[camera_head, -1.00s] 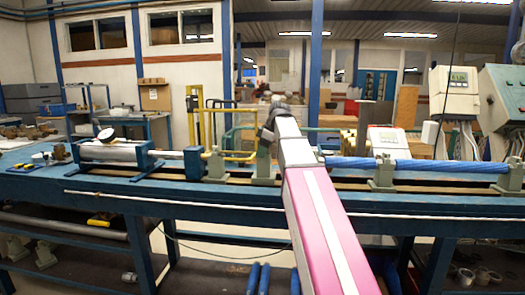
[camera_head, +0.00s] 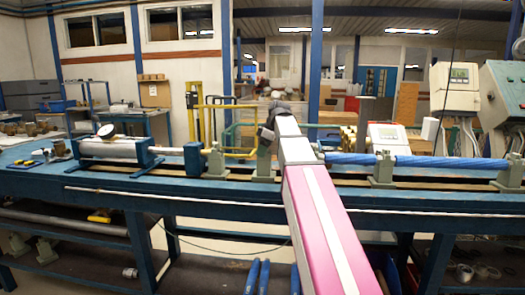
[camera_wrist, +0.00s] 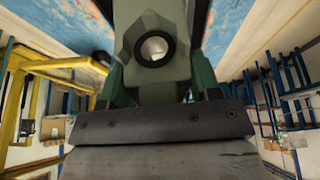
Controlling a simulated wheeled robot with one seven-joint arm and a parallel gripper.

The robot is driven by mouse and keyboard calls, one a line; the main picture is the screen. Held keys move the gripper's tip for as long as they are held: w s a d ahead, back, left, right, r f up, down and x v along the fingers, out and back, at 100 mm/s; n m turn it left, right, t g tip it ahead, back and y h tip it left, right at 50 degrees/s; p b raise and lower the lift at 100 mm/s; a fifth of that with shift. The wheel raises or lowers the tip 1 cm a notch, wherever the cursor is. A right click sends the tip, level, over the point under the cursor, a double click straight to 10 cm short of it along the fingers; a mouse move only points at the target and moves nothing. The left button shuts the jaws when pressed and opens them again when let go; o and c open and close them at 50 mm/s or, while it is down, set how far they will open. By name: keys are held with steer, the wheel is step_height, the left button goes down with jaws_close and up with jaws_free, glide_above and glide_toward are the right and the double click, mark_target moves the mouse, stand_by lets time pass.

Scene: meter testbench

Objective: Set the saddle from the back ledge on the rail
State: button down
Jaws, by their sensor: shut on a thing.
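In the wrist view my gripper (camera_wrist: 158,75) is shut on a grey-green saddle (camera_wrist: 150,22), with a finger on each side of it. A round hole in the saddle faces the camera. In the head view my pink and white arm reaches over the bench to the rail (camera_head: 335,184), and its far end hides most of the gripper. A grey-green saddle (camera_head: 263,163) shows upright at the rail just left of my arm; I cannot tell if it is the held one. Other saddles stand on the rail to the left (camera_head: 215,162) and right (camera_head: 383,170).
A blue pipe (camera_head: 430,162) lies over the right-hand saddles. A grey cylinder (camera_head: 112,149) with a round gauge (camera_head: 106,131) sits at the left of the bench. Yellow tubing (camera_head: 240,153) rises behind the rail. Grey control boxes (camera_head: 455,90) stand at the back right.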

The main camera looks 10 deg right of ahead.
steer(key=shift+f, duration=0.25)
stand_by(0.4)
steer(key=shift+c, duration=1.2)
jaws_free()
steer(key=shift+r, duration=4.5)
